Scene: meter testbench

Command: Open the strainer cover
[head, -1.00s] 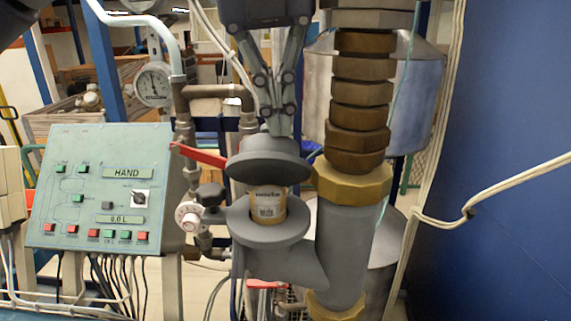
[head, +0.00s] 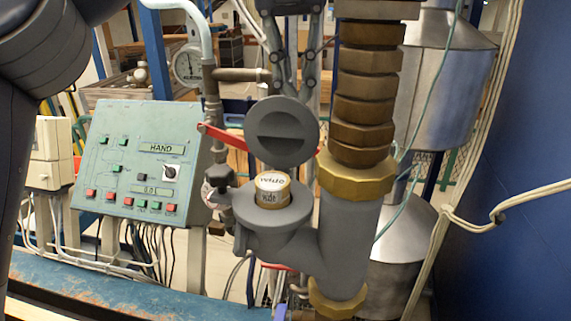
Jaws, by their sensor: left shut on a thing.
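The strainer cover (head: 281,132), a round grey disc, stands tilted up nearly vertical above the back of the strainer body (head: 290,228), with its face with a recess toward me. My left gripper (head: 283,88) comes down from above behind the cover and is shut on it; the fingertips are partly hidden by the disc. The strainer mouth is uncovered, and a labelled cylinder (head: 272,190) sits in it. My right gripper is not in view.
A stack of brass fittings (head: 362,110) rises close to the right of the cover. A red lever (head: 225,137) and a black knob valve (head: 220,178) lie to the left. The control panel (head: 140,165) stands further left.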

